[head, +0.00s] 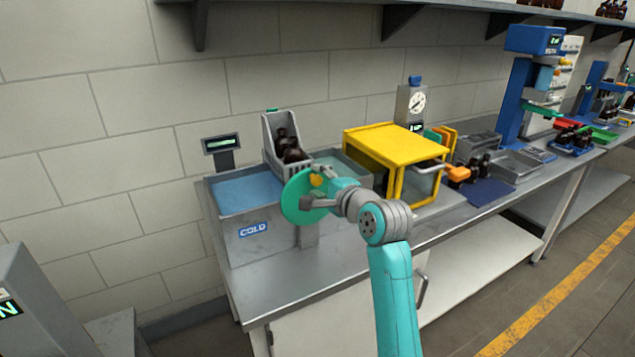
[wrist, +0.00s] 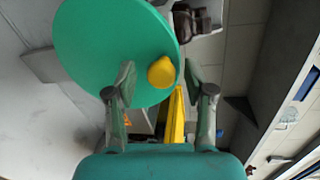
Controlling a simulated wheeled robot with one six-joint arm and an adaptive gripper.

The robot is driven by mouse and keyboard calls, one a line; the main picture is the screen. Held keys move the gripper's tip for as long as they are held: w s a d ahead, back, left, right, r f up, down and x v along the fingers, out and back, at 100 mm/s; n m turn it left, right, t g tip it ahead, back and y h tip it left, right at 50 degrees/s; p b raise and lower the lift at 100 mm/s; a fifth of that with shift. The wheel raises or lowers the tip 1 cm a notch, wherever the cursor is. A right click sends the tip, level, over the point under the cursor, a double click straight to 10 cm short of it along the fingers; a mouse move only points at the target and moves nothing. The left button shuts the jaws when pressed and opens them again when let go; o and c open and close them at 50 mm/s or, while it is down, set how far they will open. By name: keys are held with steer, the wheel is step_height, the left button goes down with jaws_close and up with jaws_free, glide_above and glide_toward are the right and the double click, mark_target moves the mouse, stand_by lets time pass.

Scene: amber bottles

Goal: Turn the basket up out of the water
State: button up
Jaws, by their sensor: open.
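The grey basket (head: 270,137) is tipped up on end at the back of the sink, above the water, with dark amber bottles (head: 290,150) in it. The blue water (head: 245,193) fills the left compartment, marked COLD. A green disc (head: 297,198) with a yellow knob (head: 316,181) stands at the sink's front. In the wrist view the disc (wrist: 110,45) and knob (wrist: 161,72) are close. My gripper (wrist: 160,78) is open, its fingers on either side of the knob; I cannot tell whether they touch it. Part of the basket's lower end is hidden behind the disc.
A yellow-framed box (head: 395,142) with a handle stands right of the sink. A display (head: 222,143) stands at the sink's left back. A dial unit (head: 412,103) is behind the box. Bare counter (head: 290,282) lies in front of the sink.

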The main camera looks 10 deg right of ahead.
steer(key=v, duration=1.1)
steer(key=shift+a, duration=0.1)
steer(key=shift+f, duration=0.15)
steer(key=s+d+f+n+h, duration=0.1)
steer(key=s+f+n+h, duration=0.15)
steer(key=s+f, duration=1)
steer(key=s+d+f+n+h, duration=0.1)
steer(key=s+f+n+h, duration=0.15)
steer(key=s+f, duration=0.95)
steer(key=s+f+n, duration=0.2)
steer(key=s+n, duration=0.9)
steer(key=s, duration=1.6)
steer(key=shift+s+d+f+h, duration=0.15)
steer(key=shift+d+f+h, duration=0.05)
steer(key=shift+f+h, duration=0.15)
